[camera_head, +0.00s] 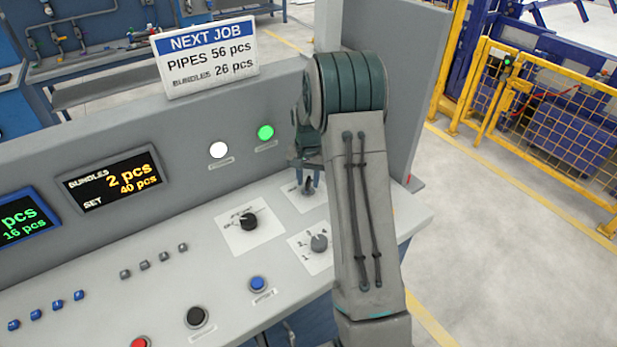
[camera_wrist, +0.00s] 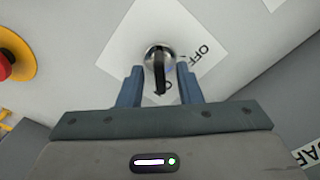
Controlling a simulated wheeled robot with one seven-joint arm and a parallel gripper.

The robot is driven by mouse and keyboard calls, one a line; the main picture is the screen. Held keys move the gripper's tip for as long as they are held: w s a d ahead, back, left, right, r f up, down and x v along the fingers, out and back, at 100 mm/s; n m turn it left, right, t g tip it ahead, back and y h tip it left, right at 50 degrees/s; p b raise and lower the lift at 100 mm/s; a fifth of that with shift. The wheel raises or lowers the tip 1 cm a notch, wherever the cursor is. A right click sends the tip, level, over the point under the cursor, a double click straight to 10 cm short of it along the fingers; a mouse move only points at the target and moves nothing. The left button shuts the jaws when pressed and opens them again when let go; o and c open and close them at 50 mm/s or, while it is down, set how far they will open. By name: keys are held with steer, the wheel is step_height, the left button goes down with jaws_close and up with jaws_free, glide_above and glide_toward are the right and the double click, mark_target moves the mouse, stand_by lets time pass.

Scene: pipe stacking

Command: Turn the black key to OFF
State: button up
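The black key (camera_wrist: 160,76) sits in a round metal lock on a white label plate (camera_wrist: 122,52). In the wrist view its grip points down toward a partly hidden label that starts with "O". The "OFF" label (camera_wrist: 200,54) is to the right of the lock. My gripper (camera_wrist: 159,76) is open, with one blue finger on each side of the key and a visible gap on both sides. In the head view my gripper (camera_head: 307,174) is above the key (camera_head: 308,190) at the back right of the panel, and my arm hides part of that area.
A black rotary knob (camera_head: 249,222) and a grey knob (camera_head: 319,243) stand close by on the panel. A blue button (camera_head: 258,284) and a black button (camera_head: 196,316) are nearer the front. A red emergency button (camera_wrist: 5,65) shows left in the wrist view. The upright panel wall stands behind.

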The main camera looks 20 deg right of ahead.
steer(key=shift+f, duration=0.25)
jaws_close()
